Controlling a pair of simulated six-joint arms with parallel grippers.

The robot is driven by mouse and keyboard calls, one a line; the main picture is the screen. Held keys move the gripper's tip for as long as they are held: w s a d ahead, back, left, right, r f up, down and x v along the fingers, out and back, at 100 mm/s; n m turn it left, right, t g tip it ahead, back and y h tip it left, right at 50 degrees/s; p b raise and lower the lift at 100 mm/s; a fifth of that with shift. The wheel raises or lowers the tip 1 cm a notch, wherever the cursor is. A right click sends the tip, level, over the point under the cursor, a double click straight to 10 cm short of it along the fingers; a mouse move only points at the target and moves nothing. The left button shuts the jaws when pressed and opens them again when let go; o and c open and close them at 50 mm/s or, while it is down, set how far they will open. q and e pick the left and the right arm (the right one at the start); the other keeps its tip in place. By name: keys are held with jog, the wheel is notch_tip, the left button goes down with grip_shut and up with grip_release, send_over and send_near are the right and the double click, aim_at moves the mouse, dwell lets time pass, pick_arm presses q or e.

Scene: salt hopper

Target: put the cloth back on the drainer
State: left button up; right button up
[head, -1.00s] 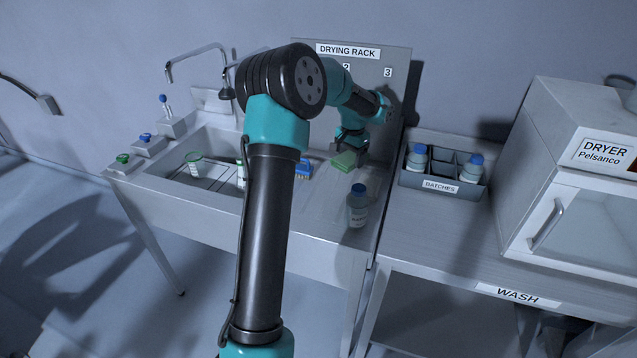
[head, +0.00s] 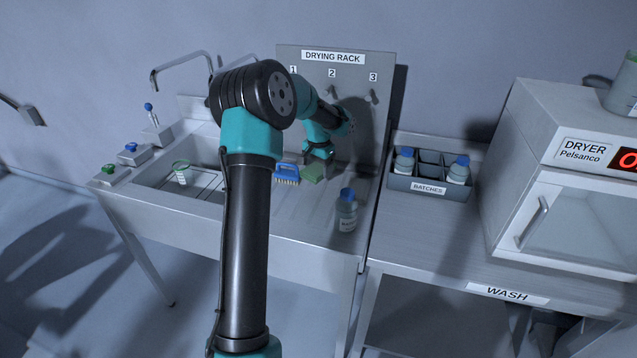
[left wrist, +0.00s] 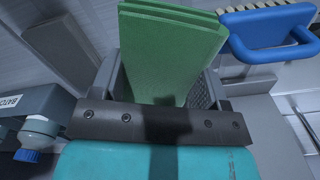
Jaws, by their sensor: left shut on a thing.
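The green folded cloth (head: 313,172) is in the jaws of my left gripper (head: 318,153), just right of the blue brush. In the left wrist view the cloth (left wrist: 165,50) stands out between the two fingers, its layers stacked. The drainer (head: 300,212) is the metal draining surface right of the sink basin. The cloth is over its back part; I cannot tell whether it touches the surface. My right gripper is not in view.
The blue brush (head: 287,173) is close to the cloth and also shows in the left wrist view (left wrist: 265,28). A blue-capped bottle (head: 347,212) stands on the drainer's right. The drying rack panel (head: 350,110) rises behind. The batches tray (head: 430,188) is to the right.

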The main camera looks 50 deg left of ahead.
aim_at(318, 187)
pick_arm(q)
jog(key=shift+f, duration=0.35)
jog(key=shift+f, duration=0.1)
jog(key=shift+f, duration=2.4)
jog(key=o, duration=1)
jog(key=shift+f, duration=0.15)
notch_tip(318, 187, up, 12)
jog(key=shift+r, duration=0.2)
